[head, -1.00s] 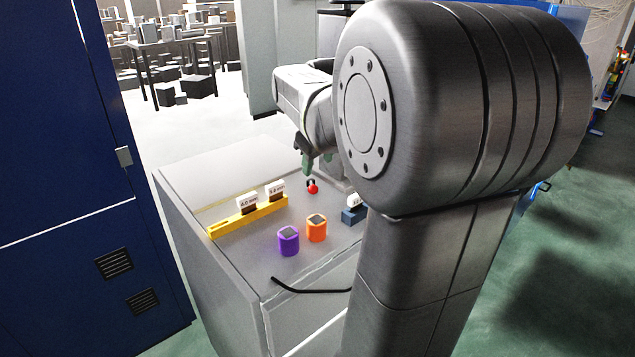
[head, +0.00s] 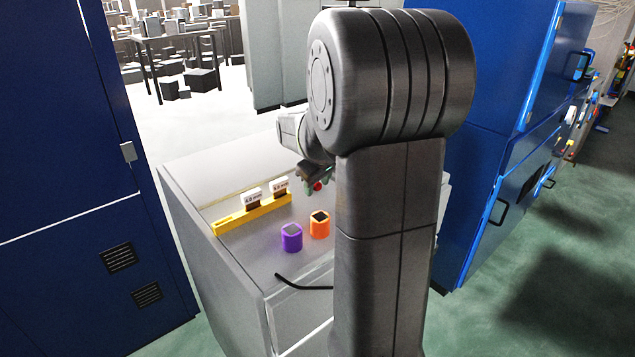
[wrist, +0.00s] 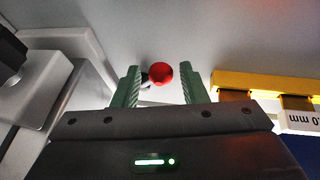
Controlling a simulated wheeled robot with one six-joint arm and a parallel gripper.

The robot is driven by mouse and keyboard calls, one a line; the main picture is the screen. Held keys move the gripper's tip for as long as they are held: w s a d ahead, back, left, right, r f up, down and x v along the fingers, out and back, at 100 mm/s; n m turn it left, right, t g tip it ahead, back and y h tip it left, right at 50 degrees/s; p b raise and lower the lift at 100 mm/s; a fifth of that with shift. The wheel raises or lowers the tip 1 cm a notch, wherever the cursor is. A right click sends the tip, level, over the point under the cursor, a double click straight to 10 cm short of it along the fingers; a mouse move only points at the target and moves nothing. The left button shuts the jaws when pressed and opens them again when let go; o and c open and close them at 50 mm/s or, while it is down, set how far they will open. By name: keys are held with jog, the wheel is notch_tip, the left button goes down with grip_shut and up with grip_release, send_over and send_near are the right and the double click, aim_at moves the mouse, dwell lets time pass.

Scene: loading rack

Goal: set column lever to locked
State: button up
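The lever's red ball knob (wrist: 161,73) shows in the wrist view between the two green fingers of my gripper (wrist: 158,86), a little beyond the tips. A short dark stem shows at its left. The fingers are apart, with a gap on each side of the knob. In the head view the red knob (head: 317,186) is beside the fingertips of my gripper (head: 308,178), above the grey cabinet top. The lever's base and its position marks are hidden or too small to tell.
On the grey cabinet top (head: 235,170) stand a yellow rack (head: 228,224) with white labelled cards, a purple holder (head: 291,238) and an orange holder (head: 319,225). In the wrist view a pale metal block (wrist: 65,75) is close at left. Blue cabinets (head: 480,150) stand at right.

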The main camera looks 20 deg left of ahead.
grip_shut()
jog(key=shift+w+d, duration=0.1)
jog(key=shift+w+d+n+g+y, duration=0.15)
jog(key=shift+w+d+n+y, duration=0.1)
jog(key=shift+n, duration=0.3)
jog(key=shift+w+d+n+g+y, duration=0.15)
jog(key=shift+d+n, duration=0.1)
jog(key=shift+n, duration=0.3)
jog(key=shift+w+d+n+g+y+b, duration=0.25)
jog(key=shift+w+d+n+g, duration=0.15)
jog(key=shift+n, duration=0.65)
jog(key=shift+w+d+n+g+y+b, duration=0.3)
jog(key=shift+w+n+g, duration=0.1)
jog(key=shift+n, duration=0.65)
jog(key=shift+o, duration=1.4)
grip_release()
jog(key=shift+s+a, duration=0.1)
